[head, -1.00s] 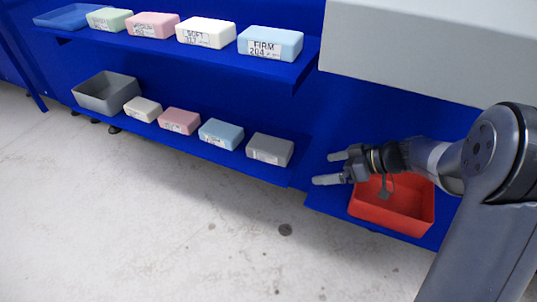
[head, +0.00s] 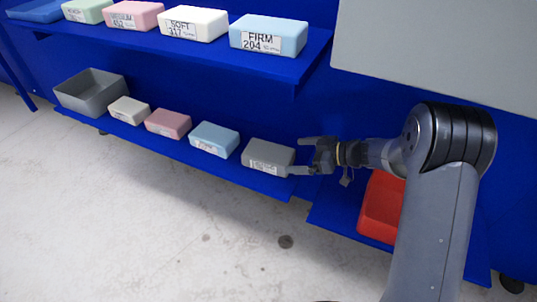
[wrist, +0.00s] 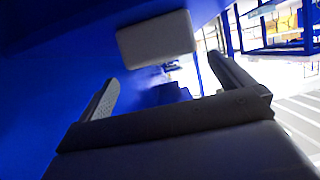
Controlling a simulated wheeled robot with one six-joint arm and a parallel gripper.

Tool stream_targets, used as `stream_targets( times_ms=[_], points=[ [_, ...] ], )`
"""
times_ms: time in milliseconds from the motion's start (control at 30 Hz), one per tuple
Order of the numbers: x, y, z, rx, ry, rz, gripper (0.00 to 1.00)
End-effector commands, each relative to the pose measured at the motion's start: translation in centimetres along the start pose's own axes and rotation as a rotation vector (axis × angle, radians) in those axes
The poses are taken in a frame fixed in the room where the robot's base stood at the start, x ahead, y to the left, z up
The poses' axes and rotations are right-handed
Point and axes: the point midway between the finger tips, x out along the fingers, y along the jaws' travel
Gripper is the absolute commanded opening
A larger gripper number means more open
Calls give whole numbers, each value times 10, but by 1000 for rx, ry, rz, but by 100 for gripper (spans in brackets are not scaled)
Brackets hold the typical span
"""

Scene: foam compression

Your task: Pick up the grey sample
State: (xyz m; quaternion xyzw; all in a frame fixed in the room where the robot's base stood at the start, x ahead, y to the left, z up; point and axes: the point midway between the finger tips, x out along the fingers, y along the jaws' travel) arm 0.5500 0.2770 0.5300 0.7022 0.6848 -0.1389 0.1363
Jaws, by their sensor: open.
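The grey sample (head: 268,155) is a block with a white label on its front, at the right end of the row on the lower blue shelf. In the wrist view the grey sample (wrist: 156,39) shows ahead of my fingers, near the top of the picture. My gripper (head: 298,155) is at the right end of the sample, its two fingers pointing left toward it. In the wrist view my gripper (wrist: 165,85) is open, with nothing between the fingers. In the head view the fingertips reach the sample's right edge; I cannot tell if they touch it.
Blue (head: 215,139), pink (head: 168,123) and cream (head: 129,110) blocks and a grey bin (head: 92,93) stand left on the same shelf (head: 200,160). An upper shelf (head: 300,72) with labelled blocks hangs above. A red bin (head: 380,208) is right, partly behind my arm.

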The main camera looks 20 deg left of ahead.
Motion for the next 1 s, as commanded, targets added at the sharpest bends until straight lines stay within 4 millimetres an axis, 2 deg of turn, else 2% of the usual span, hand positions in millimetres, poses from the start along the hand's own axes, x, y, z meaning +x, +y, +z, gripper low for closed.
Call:
stream_targets(
  times_ms=[267,600,867,1000],
  points=[
    [20,-2,-1,4,-2,-2,100],
    [59,-3,2,2,-1,-1,100],
    [62,-3,4,1,-1,1,100],
    [62,-3,4,1,-1,1,90]
  ],
)
